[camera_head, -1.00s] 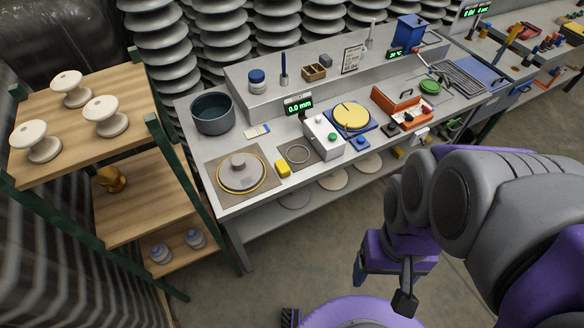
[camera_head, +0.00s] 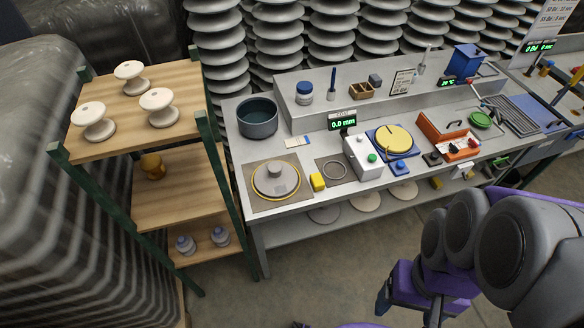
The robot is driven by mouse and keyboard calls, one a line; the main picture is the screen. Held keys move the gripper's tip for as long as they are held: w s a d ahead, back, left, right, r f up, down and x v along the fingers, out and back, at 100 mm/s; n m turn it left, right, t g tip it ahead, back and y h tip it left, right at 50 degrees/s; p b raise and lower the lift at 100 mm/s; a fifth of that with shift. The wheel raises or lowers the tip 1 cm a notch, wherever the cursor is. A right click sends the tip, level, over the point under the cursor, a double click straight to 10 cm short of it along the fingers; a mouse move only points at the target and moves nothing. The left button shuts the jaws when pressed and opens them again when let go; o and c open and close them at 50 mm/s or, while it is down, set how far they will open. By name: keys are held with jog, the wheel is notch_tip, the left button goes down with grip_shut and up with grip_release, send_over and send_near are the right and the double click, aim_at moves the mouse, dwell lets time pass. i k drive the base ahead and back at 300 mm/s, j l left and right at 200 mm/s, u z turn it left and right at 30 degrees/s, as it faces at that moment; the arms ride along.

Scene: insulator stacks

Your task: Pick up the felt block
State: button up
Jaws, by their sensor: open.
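A small dark blue-grey block (camera_head: 375,80) sits on the raised back shelf of the workbench, right of a wooden compartment box; it looks like the felt block, but its material is too small to tell. A yellow block (camera_head: 318,182) lies on the bench's lower surface beside a round grey plate. My gripper (camera_head: 410,308) is low at the bottom right, in front of the bench and well away from both blocks. It is open and pointing down, with its fingertips partly cut off by the frame edge. I see nothing between its fingers.
The grey bench (camera_head: 300,210) also holds a dark pot (camera_head: 257,117), a white button box (camera_head: 362,157), a yellow disc (camera_head: 395,140) and an orange box (camera_head: 440,133). A wooden rack (camera_head: 135,105) with white insulators stands left. Floor in front of the bench is clear.

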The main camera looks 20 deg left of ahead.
aim_at(375, 82)
jog(key=i+l+z, duration=0.1)
jog(key=i+z, duration=0.2)
jog(key=i, duration=0.5)
jog(key=i+j+z, duration=0.15)
jog(key=i+z, duration=0.15)
jog(key=i, duration=0.45)
